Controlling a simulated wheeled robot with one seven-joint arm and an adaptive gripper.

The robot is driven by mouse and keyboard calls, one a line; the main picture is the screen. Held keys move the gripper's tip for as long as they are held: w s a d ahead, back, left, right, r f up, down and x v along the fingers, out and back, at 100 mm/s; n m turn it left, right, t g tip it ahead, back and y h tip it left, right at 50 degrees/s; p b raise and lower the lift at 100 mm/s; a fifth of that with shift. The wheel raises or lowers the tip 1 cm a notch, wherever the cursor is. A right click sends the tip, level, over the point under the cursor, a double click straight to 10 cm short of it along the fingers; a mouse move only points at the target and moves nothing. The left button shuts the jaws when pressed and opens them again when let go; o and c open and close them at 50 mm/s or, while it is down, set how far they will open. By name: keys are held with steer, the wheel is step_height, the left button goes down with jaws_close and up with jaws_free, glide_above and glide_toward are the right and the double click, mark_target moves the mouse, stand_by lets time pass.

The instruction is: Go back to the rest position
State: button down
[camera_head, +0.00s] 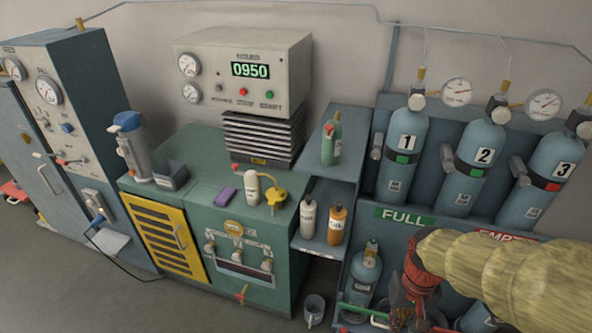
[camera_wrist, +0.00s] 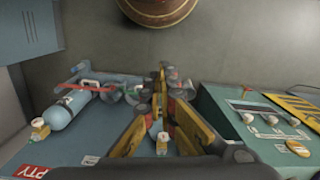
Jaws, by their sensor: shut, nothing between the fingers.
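My gripper (camera_head: 402,312) is at the lower right of the head view, at the end of my straw-coloured sleeved arm with its red cuff. It is in front of the lower cylinder rack, below the green FULL label (camera_head: 403,217). The wrist view shows my gripper's yellow and dark fingers (camera_wrist: 162,76) brought together at the tips, with nothing held. Whether the fingers touch anything behind them is not clear. A small blue cylinder (camera_head: 363,272) stands in the lower rack, left of my gripper.
Cylinders 1 (camera_head: 403,165), 2 (camera_head: 470,170) and 3 (camera_head: 545,175) stand in the upper rack. A green cabinet (camera_head: 225,225) and a shelf with bottles (camera_head: 307,218) are to the left. A grey cup (camera_head: 314,308) is on the floor. Open floor lies at the lower left.

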steer(key=s+a+r+n+t, duration=0.1)
steer(key=a+r+t, duration=0.1)
steer(key=r, duration=0.6)
steer(key=s+a+r+t, duration=0.2)
steer(key=r+t, duration=0.2)
steer(key=r, duration=0.5)
steer(key=shift+s+a+r+n, duration=0.2)
steer(key=shift+a+n, duration=0.05)
steer(key=shift+n, duration=0.15)
